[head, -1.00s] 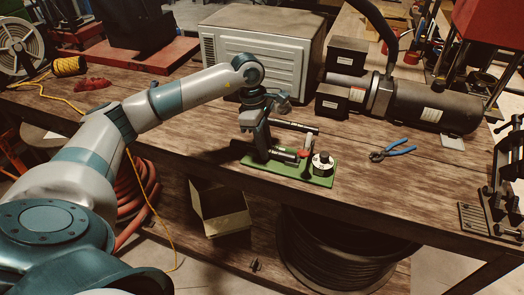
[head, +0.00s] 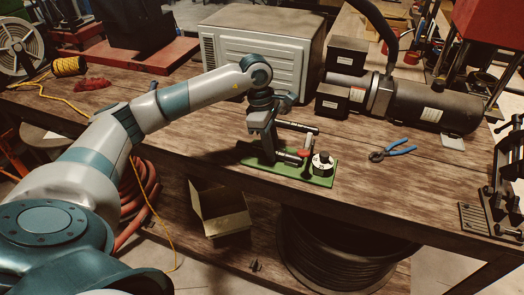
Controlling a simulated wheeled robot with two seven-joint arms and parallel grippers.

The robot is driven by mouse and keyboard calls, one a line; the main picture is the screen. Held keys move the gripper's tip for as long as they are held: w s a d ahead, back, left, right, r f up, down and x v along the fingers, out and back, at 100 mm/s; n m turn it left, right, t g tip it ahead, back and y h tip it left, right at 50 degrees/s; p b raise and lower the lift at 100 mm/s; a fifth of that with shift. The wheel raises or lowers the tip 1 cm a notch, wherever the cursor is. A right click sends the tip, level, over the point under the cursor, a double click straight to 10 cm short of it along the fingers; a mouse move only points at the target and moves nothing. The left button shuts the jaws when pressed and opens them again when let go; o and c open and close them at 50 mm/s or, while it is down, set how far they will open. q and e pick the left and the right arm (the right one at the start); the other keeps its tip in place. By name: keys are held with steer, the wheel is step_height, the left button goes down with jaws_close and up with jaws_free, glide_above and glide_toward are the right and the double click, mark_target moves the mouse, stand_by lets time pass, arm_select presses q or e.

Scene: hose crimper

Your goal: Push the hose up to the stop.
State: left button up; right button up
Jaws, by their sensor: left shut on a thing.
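The small hose crimper on its green base plate (head: 318,180) sits near the front edge of the bench. It has a dark upper bar (head: 297,127), a red part (head: 304,153) and a round white knob with a black top (head: 322,164). My left gripper (head: 268,152) points down at the left end of the plate. It is shut on what looks like the hose, a short dark piece (head: 288,157) lying low and pointing right toward the red part. The fingertips are small and partly hidden. I cannot make out the stop or whether the hose touches it.
Blue-handled pliers (head: 392,152) lie right of the crimper. A grey ribbed box (head: 262,52) and a black motor-like cylinder (head: 432,104) stand behind. A black metal fixture (head: 503,190) is at the right edge. The bench in front of the pliers is clear.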

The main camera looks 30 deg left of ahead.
arm_select(q)
steer(key=shift+w+d, duration=0.2)
steer(key=shift+d, duration=0.65)
stand_by(0.4)
steer(key=o, duration=1.8)
steer(key=shift+r, duration=0.2)
steer(key=shift+w+d+p+v, duration=0.1)
steer(key=shift+d+p+v, duration=0.3)
steer(key=shift+v, duration=1)
steer(key=shift+w+d+p+v, duration=0.15)
steer(key=shift+p+v, duration=0.5)
steer(key=shift+v, duration=0.8)
steer(key=shift+s+d+p+v, duration=0.1)
steer(key=shift+d+p+v, duration=0.35)
steer(key=shift+v, duration=0.95)
steer(key=shift+a, duration=0.15)
